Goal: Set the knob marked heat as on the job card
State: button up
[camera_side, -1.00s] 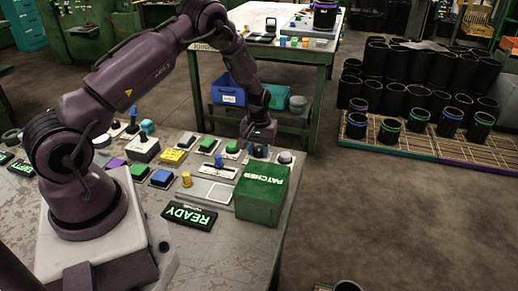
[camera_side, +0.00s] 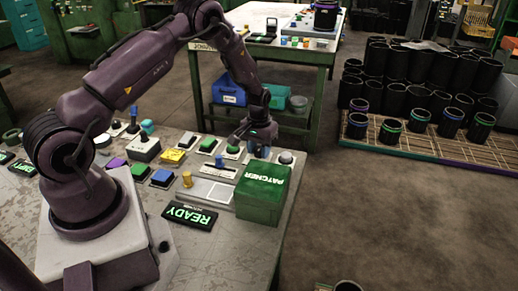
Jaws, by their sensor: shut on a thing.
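My gripper (camera_side: 259,145) points down at the back right of the control table, behind the green box marked PATCHER. It is shut on a small knob there, which the fingers mostly hide. I cannot read the knob's marking or its setting at this size. I cannot make out a job card in this view.
The green PATCHER box (camera_side: 263,194) stands at the table's right edge, close in front of my gripper. A lit READY sign (camera_side: 190,216), a yellow knob (camera_side: 187,179), a grey dome button (camera_side: 286,158) and several coloured buttons crowd the table (camera_side: 235,262).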

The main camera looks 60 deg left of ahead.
aim_at(259, 149)
jog(key=o, duration=0.9)
notch_tip(259, 149, up, 13)
jog(key=s+d+r+m+t, duration=0.2)
jog(key=s+d+r, duration=0.4)
jog(key=s+r, duration=0.1)
jog(key=s+d+r+m+t, duration=0.1)
jog(key=s+d+r+m, duration=0.1)
jog(key=s+d+r, duration=0.4)
jog(key=s+d+r+m+t, duration=0.2)
jog(key=s+d+r, duration=0.5)
jog(key=s+r, duration=0.1)
jog(key=shift+s+r+t, duration=0.2)
jog(key=shift+s+t, duration=0.1)
jog(key=shift+s, duration=0.55)
